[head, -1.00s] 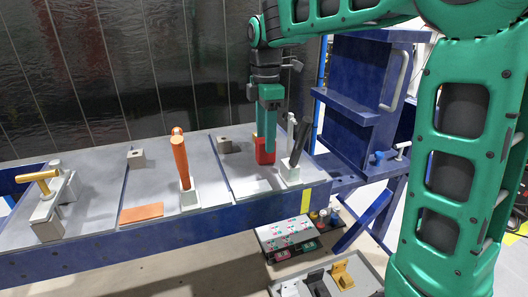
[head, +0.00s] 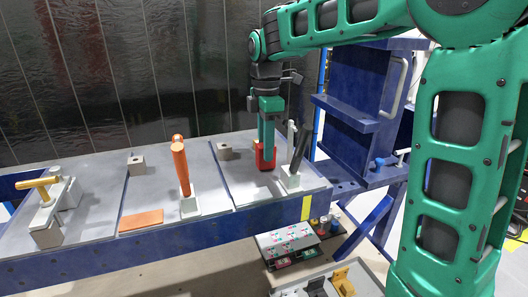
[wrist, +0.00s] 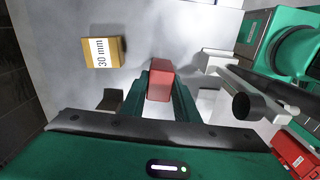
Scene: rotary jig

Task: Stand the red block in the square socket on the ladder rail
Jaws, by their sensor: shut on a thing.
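The red block (head: 265,156) is between the fingers of my gripper (head: 266,148), which is shut on it, over the right panel of the bench. The block also shows in the wrist view (wrist: 160,80), with a green finger on each side. It looks roughly upright in the head view, low over the panel; I cannot tell whether it touches. A small grey piece with a dark hole (head: 224,151) stands left of the block, and a similar one (head: 136,164) is further left. I cannot tell which part is the ladder rail's socket.
A toggle clamp with a dark handle (head: 301,151) stands close right of the block. An orange-handled clamp (head: 181,166) stands further left. A tan piece marked 30 mm (wrist: 102,52) lies near the gripper. A blue cabinet (head: 367,105) is at the right.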

